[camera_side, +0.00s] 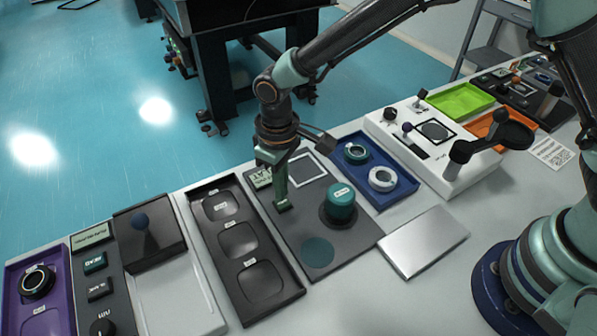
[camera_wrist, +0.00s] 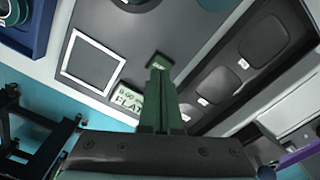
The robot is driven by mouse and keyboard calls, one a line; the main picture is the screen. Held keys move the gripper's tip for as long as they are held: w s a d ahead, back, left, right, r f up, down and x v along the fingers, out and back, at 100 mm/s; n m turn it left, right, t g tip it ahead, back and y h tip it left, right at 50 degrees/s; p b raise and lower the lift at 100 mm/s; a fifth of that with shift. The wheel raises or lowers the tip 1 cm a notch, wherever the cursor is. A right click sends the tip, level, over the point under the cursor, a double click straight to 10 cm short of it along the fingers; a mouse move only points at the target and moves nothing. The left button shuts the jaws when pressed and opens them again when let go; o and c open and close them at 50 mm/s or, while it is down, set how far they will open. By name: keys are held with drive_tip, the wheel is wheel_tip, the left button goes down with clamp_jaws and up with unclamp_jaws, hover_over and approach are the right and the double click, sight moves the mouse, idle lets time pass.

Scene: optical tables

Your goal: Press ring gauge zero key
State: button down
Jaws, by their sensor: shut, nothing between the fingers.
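My gripper (camera_side: 280,196) is shut and empty, pointing down at a small dark green key on a dark grey panel (camera_side: 290,228). In the wrist view the closed green fingertips (camera_wrist: 160,72) meet the near edge of the key (camera_wrist: 157,60), which has pale lettering too small to read. I cannot tell whether the tips touch it or sit just above. The panel's display (camera_wrist: 128,100) reads "FLAT" under a blurred number; it also shows in the side view (camera_side: 260,177). A teal capped cylinder (camera_side: 341,201) stands on the panel right of the gripper.
A blue tray (camera_side: 400,190) with two rings is to the right, a black three-pocket tray (camera_side: 218,258) to the left. A silver plate (camera_side: 423,240) lies in front right. Farther left is another panel with a green key (camera_side: 95,262) and a dark key (camera_side: 99,289).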

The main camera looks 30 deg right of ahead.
sight(284, 201)
wheel_tip(284, 201, up, 6)
idle(0.7)
drive_tip(key=s+d+r+m+t, duration=0.1)
drive_tip(key=d+r+m+t, duration=0.15)
drive_tip(key=d+r, duration=1)
drive_tip(key=s+d+r+m+t, duration=0.1)
drive_tip(key=s+d, duration=0.3)
drive_tip(key=d, duration=0.2)
drive_tip(key=s+d+r+m+t, duration=0.1)
drive_tip(key=s+d+m+t, duration=0.1)
drive_tip(key=s+d, duration=0.2)
drive_tip(key=d, duration=0.3)
drive_tip(key=shift+s+d+r, duration=0.2)
drive_tip(key=shift+s+d, duration=0.05)
